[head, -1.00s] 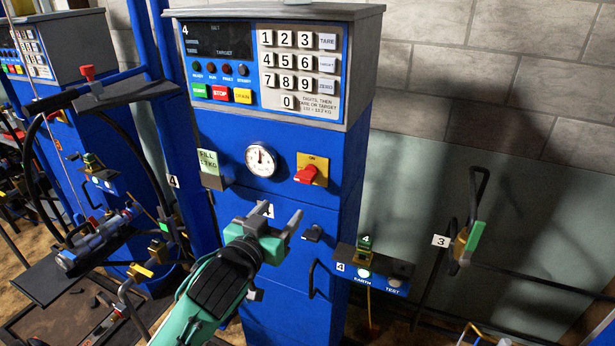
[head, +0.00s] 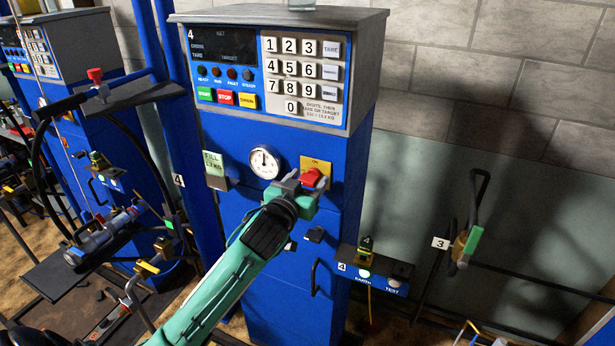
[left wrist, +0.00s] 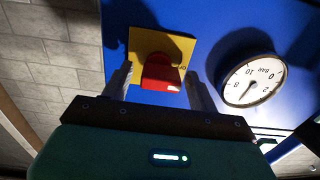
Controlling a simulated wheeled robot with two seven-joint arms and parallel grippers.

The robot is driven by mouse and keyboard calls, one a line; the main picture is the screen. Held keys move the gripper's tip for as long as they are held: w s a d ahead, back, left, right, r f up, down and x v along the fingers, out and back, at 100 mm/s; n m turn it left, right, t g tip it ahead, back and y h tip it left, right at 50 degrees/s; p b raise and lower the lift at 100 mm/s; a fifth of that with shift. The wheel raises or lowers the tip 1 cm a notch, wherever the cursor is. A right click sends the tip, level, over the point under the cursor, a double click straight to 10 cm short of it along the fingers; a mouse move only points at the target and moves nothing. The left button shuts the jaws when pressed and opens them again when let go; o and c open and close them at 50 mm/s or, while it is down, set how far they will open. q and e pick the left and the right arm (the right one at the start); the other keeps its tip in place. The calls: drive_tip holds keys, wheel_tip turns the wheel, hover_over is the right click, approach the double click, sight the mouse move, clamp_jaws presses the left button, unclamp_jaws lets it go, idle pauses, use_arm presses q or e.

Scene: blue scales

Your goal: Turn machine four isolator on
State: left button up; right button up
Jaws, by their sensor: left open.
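Machine four (head: 335,230) is a tall blue cabinet with a grey top. Its isolator is a red rotary knob (head: 311,178) on a yellow plate (head: 317,163) marked ON at the top. In the left wrist view the red knob (left wrist: 161,73) lies between the fingers, in front of the yellow plate (left wrist: 183,46). My left gripper (head: 308,184) is open at the knob, one finger on each side; I cannot tell whether they touch it. The gripper hides the lower part of the knob and plate. My right gripper is not in view.
A round pressure gauge (head: 264,162) sits just left of the isolator. A keypad and display panel (head: 270,75) is above. A black handle (head: 315,278) and a small earth/test box (head: 372,272) stick out lower right. Another blue machine (head: 95,120) stands at left.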

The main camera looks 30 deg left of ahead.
use_arm(q)
drive_tip(key=shift+w, duration=0.2)
drive_tip(key=c, duration=1)
